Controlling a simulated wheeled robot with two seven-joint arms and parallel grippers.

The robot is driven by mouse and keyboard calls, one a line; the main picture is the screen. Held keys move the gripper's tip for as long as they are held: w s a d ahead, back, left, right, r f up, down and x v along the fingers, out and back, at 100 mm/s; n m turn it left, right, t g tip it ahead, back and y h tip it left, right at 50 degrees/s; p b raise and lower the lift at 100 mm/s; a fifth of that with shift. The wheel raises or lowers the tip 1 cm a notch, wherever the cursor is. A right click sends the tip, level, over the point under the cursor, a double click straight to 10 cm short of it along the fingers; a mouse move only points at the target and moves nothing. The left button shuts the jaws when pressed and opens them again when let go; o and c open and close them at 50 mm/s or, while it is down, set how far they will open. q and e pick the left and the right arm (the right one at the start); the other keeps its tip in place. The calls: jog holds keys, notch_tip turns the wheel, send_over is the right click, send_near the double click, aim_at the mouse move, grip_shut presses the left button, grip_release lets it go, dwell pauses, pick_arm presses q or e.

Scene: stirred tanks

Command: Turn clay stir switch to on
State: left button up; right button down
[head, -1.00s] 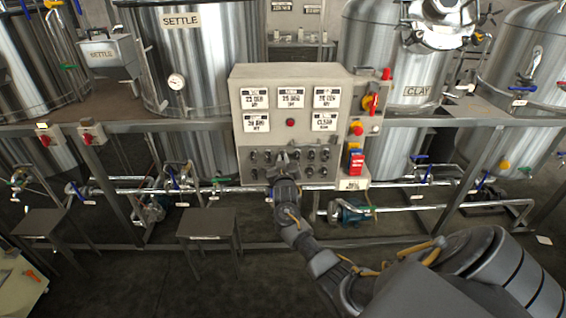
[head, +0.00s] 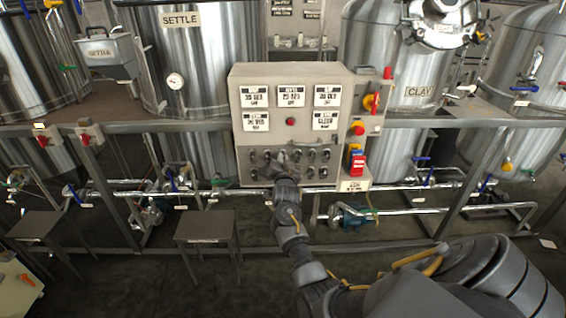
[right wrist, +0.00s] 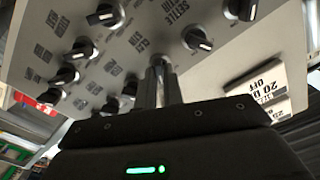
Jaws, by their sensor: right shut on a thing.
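The grey control panel (head: 303,138) stands in the middle of the head view, with rows of black switch knobs along its lower part. My right gripper (head: 283,165) is at these knobs, in their left-middle part. In the right wrist view its fingers (right wrist: 158,82) are together at the panel face, shut on a knob that they hide. Other black knobs with pale pointer lines, such as one knob (right wrist: 197,39), show around them. My left gripper is out of view.
A steel tank with a CLAY label (head: 418,91) stands behind right, and one with a SETTLE label (head: 180,19) behind left. A small table (head: 207,225) stands front left.

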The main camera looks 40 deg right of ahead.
dwell(0.4)
jog(key=c, duration=1.5)
grip_release()
jog(key=b+v, duration=0.2)
jog(key=v, duration=0.8)
jog(key=shift+s+a, duration=0.3)
